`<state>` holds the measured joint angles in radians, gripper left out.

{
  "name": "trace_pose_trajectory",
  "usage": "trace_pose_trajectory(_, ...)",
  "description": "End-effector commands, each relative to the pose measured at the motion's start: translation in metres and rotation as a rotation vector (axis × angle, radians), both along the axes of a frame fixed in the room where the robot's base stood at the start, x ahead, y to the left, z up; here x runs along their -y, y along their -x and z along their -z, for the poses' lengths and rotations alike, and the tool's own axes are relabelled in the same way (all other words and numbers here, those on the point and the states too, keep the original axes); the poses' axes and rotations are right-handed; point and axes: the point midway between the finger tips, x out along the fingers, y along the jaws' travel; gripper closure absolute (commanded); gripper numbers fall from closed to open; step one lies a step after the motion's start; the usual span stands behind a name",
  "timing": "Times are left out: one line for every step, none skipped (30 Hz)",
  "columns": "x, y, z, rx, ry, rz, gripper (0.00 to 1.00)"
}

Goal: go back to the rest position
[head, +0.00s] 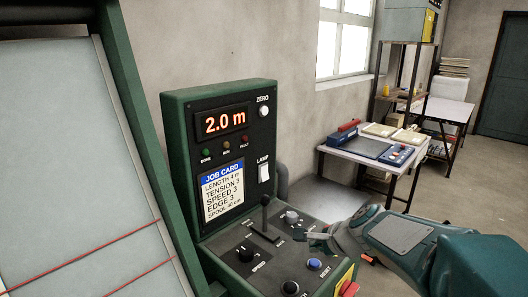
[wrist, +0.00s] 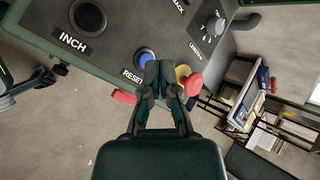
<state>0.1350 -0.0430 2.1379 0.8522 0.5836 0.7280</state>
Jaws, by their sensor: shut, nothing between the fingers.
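My gripper (head: 316,238) is in the head view, above the right side of the control console's sloped panel (head: 222,238). In the wrist view my gripper (wrist: 159,72) points at the panel's edge, its fingers together with nothing between them. It appears close to the blue RESET button (wrist: 145,55) and a red button (wrist: 194,84) on a yellow base; I cannot tell whether it touches either. My arm reaches in from the lower right of the head view.
The console has a lit display (head: 225,123) reading 2.0 m, a job card (head: 223,190), a black lever (head: 265,215) and several knobs. A green-framed machine (head: 135,120) stands at left. A white table (head: 365,151) with equipment is behind at right. Open floor lies between.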

Motion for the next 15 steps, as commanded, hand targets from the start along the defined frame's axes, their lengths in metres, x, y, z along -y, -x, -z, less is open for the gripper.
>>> trace_pose_trajectory(-0.006, 0.019, -0.010, 0.028, 0.075, -0.090, 1.00)
trace_pose_trajectory(-0.008, 0.030, -0.013, 0.040, 0.122, -0.148, 1.00)
trace_pose_trajectory(-0.011, 0.045, -0.016, 0.056, 0.188, -0.224, 1.00)
trace_pose_trajectory(-0.013, 0.056, -0.019, 0.068, 0.236, -0.279, 1.00)
trace_pose_trajectory(-0.014, 0.067, -0.021, 0.078, 0.284, -0.334, 1.00)
trace_pose_trajectory(-0.015, 0.081, -0.023, 0.091, 0.348, -0.406, 1.00)
trace_pose_trajectory(-0.015, 0.092, -0.025, 0.102, 0.396, -0.461, 1.00)
trace_pose_trajectory(-0.016, 0.103, -0.026, 0.109, 0.444, -0.514, 1.00)
trace_pose_trajectory(-0.015, 0.117, -0.027, 0.121, 0.511, -0.584, 1.00)
trace_pose_trajectory(-0.014, 0.128, -0.027, 0.127, 0.559, -0.636, 1.00)
trace_pose_trajectory(-0.013, 0.138, -0.027, 0.134, 0.608, -0.687, 1.00)
trace_pose_trajectory(-0.011, 0.152, -0.027, 0.141, 0.674, -0.755, 1.00)
trace_pose_trajectory(-0.009, 0.162, -0.027, 0.145, 0.723, -0.805, 1.00)
trace_pose_trajectory(-0.006, 0.172, -0.026, 0.148, 0.771, -0.854, 1.00)
trace_pose_trajectory(-0.003, 0.184, -0.025, 0.149, 0.833, -0.915, 1.00)
